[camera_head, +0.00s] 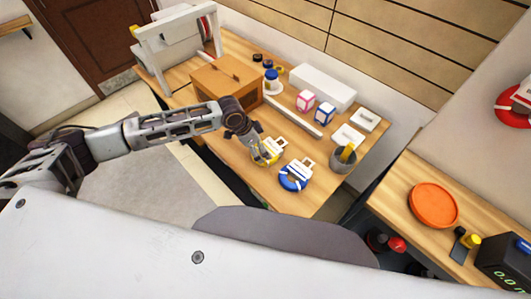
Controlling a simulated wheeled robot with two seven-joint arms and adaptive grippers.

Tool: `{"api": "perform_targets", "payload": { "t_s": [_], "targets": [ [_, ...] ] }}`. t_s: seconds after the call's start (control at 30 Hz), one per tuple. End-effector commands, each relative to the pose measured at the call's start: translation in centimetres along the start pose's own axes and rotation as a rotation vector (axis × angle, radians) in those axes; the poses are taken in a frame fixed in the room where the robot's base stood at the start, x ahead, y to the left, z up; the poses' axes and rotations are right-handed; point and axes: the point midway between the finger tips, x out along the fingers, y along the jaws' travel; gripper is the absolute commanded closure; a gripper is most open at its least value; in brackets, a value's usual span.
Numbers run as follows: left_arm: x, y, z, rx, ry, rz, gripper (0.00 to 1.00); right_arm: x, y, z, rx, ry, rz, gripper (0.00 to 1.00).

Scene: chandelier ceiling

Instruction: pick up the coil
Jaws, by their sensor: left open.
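A blue and white ring-shaped coil (291,182) lies on the wooden table (308,203) near its front edge, with a white piece at its upper right. A yellow ring-shaped coil (266,158) with a white piece lies just to its left and is partly hidden by my left gripper. My left gripper (256,152) points down over the yellow coil and is open. I cannot tell whether its fingers touch the yellow coil. The blue coil is clear of the gripper, to its right. My right gripper is out of view.
A wooden box (226,82) stands behind my left gripper. A grey cup (343,160) stands right of the coils. Pink and blue small boxes, a bottle and a long white box (322,88) stand farther back. A second table holds an orange disc (433,204).

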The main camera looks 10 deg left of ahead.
Motion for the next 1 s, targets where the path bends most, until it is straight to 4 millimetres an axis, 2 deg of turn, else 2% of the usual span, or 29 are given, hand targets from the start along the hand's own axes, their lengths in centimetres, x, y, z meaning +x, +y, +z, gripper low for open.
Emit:
{"api": "perform_targets", "payload": {
  "t_s": [0.37,0.8,1.0],
  "targets": [
    [0.3,0.0,0.0,0.000,0.000,0.000,0.00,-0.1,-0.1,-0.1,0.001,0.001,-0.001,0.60],
    [4.1,-0.2,-0.3,0.000,-0.001,0.002,0.00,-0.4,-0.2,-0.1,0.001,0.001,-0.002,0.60],
    [5.1,-0.2,-0.3,0.000,-0.001,0.000,0.00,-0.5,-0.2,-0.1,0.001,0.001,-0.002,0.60]
  ]
}}
